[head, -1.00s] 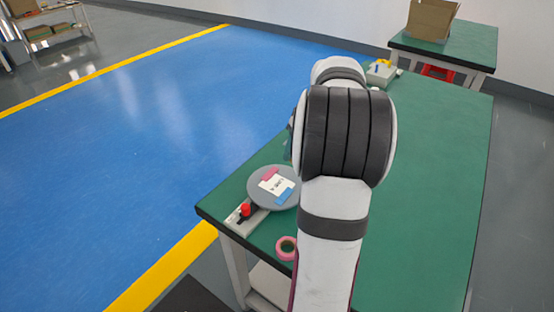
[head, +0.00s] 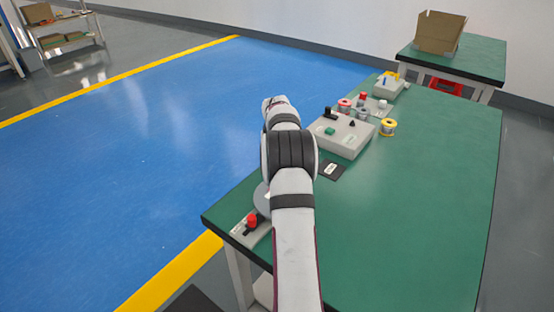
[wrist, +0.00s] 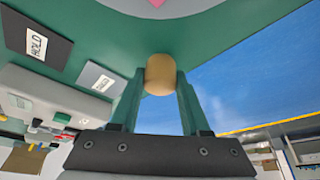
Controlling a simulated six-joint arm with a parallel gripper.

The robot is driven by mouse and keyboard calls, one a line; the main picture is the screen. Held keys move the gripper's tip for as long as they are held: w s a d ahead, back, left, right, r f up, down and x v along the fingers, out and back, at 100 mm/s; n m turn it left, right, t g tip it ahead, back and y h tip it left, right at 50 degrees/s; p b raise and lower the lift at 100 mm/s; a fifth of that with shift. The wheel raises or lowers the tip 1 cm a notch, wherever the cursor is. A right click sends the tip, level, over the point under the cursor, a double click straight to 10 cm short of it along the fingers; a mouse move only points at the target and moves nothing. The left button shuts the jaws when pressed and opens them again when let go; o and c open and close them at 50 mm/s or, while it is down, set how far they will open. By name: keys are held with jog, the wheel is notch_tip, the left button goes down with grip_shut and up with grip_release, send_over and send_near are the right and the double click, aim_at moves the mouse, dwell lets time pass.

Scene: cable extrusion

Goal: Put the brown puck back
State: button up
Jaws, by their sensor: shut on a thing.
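In the wrist view, my gripper (wrist: 160,84) is shut on the tan-brown puck (wrist: 160,74), which sits between the green fingertips. The puck is held above the green table, near its edge, with the blue floor behind. A round grey disc (wrist: 190,8) with a pink mark shows at the top of the wrist view. In the head view, this disc (head: 263,201) is mostly hidden behind my arm. My gripper and the puck are hidden in the head view.
A black HOLD card (wrist: 52,28) and a pale box (head: 345,136) with a green button lie on the table (head: 420,210). A base with a red knob (head: 252,220) is at the near left corner. The table's right side is clear.

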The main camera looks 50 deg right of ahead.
jog(key=shift+f, duration=0.4)
jog(key=o, duration=1.2)
jog(key=shift+f, duration=0.1)
